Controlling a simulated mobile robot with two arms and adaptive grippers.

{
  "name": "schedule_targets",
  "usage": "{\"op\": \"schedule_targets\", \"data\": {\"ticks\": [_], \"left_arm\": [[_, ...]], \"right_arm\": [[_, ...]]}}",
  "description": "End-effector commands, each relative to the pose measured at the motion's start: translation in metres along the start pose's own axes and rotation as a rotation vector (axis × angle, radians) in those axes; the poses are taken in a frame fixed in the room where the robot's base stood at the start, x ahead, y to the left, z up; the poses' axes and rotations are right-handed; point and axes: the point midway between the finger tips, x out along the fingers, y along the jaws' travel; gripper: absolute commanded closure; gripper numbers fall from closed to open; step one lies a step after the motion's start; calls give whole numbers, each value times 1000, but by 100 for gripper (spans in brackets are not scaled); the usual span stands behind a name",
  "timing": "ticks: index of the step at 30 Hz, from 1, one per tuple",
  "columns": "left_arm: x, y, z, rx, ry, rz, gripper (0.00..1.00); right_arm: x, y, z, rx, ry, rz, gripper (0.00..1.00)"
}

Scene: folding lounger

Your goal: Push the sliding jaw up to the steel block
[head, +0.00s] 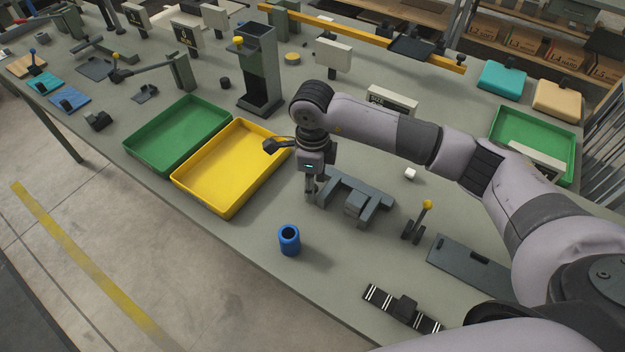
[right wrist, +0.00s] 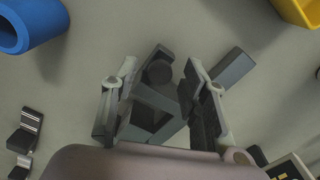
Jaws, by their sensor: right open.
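A grey vise-like fixture (head: 378,211) stands on the bench, with a rear bar and arms reaching forward. A small grey block (head: 355,204) sits between its arms; I cannot tell for sure whether it is the steel block or the sliding jaw. My right gripper (head: 311,190) points down at the fixture's left end. In the right wrist view my right gripper (right wrist: 157,108) is open, with dark fixture parts (right wrist: 148,97) showing between and below its fingers. Contact cannot be judged. Another grey part (right wrist: 233,68) sticks out beyond the right finger. My left gripper is not in view.
A yellow tray (head: 183,181) and a green tray (head: 136,141) lie left of the gripper. A blue cup (head: 289,240) stands in front. A yellow-knobbed lever (head: 427,205) and a dark plate (head: 462,266) are to the right. Bench between cup and fixture is clear.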

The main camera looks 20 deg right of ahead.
Motion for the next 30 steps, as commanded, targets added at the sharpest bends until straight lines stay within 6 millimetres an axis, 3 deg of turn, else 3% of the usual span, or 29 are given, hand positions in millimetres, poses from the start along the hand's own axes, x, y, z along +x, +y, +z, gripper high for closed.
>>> {"op": "schedule_targets", "data": {"ticks": [6,24,30], "left_arm": [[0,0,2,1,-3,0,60],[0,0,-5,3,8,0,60],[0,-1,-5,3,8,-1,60]], "right_arm": [[0,0,0,0,0,0,60],[0,0,0,0,-1,-1,100],[0,0,0,1,-1,-1,100]]}}
